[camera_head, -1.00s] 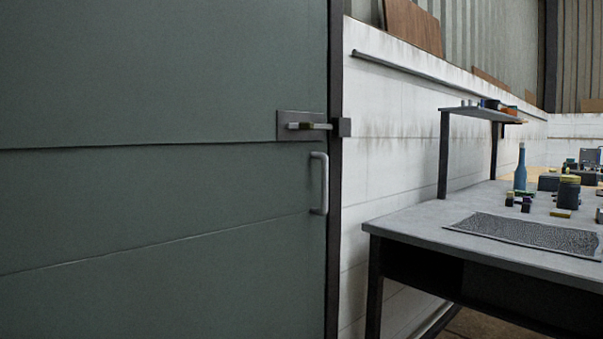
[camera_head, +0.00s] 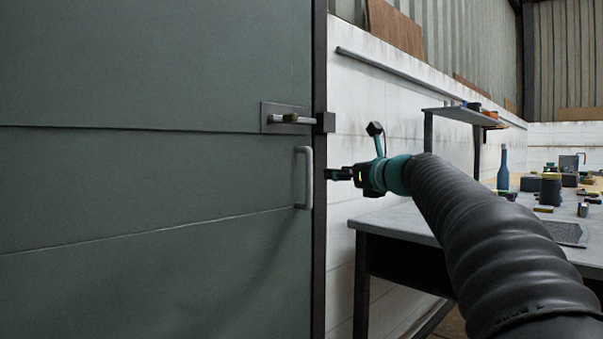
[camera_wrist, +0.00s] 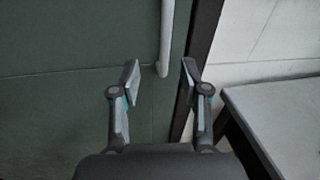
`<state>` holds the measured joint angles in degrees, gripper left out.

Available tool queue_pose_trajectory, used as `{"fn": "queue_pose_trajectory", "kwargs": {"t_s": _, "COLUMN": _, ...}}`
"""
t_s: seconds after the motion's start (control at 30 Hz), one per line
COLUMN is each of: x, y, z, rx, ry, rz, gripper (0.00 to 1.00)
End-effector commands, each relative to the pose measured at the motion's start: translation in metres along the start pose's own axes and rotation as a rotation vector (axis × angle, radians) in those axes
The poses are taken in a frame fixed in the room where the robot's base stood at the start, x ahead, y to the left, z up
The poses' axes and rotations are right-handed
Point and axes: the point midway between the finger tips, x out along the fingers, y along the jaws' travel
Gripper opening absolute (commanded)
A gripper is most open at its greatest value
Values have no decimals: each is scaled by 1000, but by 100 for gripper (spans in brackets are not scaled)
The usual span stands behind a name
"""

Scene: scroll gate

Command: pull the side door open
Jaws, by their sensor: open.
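The side door (camera_head: 150,190) is a dark green panel that fills the left of the head view and looks shut against its dark frame (camera_head: 319,230). Its pale vertical handle (camera_head: 306,178) is near the right edge, and it also shows in the wrist view (camera_wrist: 167,40). Above the handle is a sliding bolt (camera_head: 290,118) on a grey plate, with a block (camera_head: 325,122) on the frame. My gripper (camera_head: 332,174) is just right of the handle in the head view. In the wrist view its open fingers (camera_wrist: 158,75) are on either side of the handle's lower end; contact cannot be told.
A grey workbench (camera_head: 400,222) stands right of the door, with a blue bottle (camera_head: 502,168), small blocks and a shelf (camera_head: 455,114). In the wrist view the bench corner (camera_wrist: 235,95) is right of my gripper. A white wall (camera_head: 350,90) lies behind.

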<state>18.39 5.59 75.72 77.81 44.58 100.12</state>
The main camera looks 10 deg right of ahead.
Motion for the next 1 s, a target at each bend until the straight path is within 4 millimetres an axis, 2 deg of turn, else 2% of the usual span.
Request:
{"fn": "queue_pose_trajectory", "kwargs": {"t_s": 0.1, "x": 5, "y": -11, "z": 7, "rx": 72, "ry": -35, "rz": -6, "gripper": 45}}
{"fn": "queue_pose_trajectory", "kwargs": {"t_s": 0.27, "x": 19, "y": -12, "z": 10, "rx": 86, "ry": -41, "rz": -5, "gripper": 45}}
{"fn": "queue_pose_trajectory", "kwargs": {"t_s": 0.8, "x": 114, "y": -12, "z": 13, "rx": 82, "ry": -38, "rz": -6, "gripper": 45}}
{"fn": "queue_pose_trajectory", "kwargs": {"t_s": 1.0, "x": 135, "y": -12, "z": 14, "rx": 82, "ry": -39, "rz": -6, "gripper": 45}}
